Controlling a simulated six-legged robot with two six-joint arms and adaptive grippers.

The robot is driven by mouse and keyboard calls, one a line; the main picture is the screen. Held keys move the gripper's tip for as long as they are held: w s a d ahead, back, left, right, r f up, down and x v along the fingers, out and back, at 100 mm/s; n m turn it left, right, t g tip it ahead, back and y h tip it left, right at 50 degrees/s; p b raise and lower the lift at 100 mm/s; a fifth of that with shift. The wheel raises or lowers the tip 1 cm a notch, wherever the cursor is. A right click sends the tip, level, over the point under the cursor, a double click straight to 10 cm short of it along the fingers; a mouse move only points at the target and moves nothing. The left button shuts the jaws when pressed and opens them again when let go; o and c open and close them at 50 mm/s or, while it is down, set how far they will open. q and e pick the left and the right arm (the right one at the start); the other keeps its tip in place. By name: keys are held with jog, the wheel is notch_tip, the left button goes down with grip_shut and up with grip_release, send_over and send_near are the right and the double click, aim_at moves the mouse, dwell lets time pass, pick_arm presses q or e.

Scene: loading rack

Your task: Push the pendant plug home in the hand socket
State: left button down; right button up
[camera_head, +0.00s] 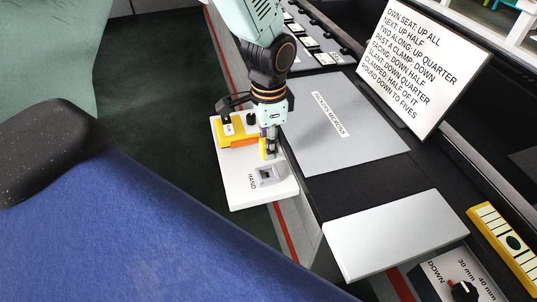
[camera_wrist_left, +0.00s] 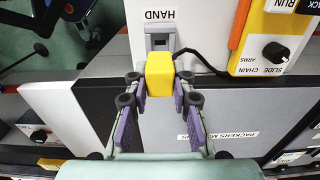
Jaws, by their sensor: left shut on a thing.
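My left gripper (camera_head: 268,150) is shut on the yellow pendant plug (camera_head: 263,149), above the white panel (camera_head: 240,197). In the left wrist view the yellow plug (camera_wrist_left: 160,74) sits between the fingertips (camera_wrist_left: 160,88). The grey hand socket (camera_head: 266,175) lies on the panel beside the word HAND, with a dark opening showing. In the wrist view the socket (camera_wrist_left: 160,33) is just beyond the plug, and the plug covers its near edge. The plug appears outside the socket; the exact gap cannot be told. My right gripper is not in view.
A yellow pendant box (camera_head: 237,138) with a black knob (camera_wrist_left: 275,52) lies on the panel. A black cable (camera_wrist_left: 205,62) runs from it towards the plug. A grey plate (camera_head: 345,140) is right of the panel, with a lettered sign (camera_head: 415,60) behind. A blue surface (camera_head: 150,240) fills the lower left.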

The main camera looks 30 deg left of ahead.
pick_arm(q)
jog(key=shift+r, duration=1.3)
jog(key=shift+f, duration=0.1)
jog(key=shift+d+f+n+b, duration=0.2)
jog(key=shift+d+n+b, duration=0.1)
jog(key=shift+d+b, duration=0.05)
jog(key=s+d+f+n+b, duration=0.1)
jog(key=d+f+n+b, duration=0.2)
jog(key=d+n+b, duration=0.3)
jog(key=shift+d+f+n, duration=0.3)
jog(key=shift+d+n, duration=0.4)
jog(key=shift+d, duration=0.15)
jog(key=shift+s+d, duration=0.1)
jog(key=shift+s, duration=0.1)
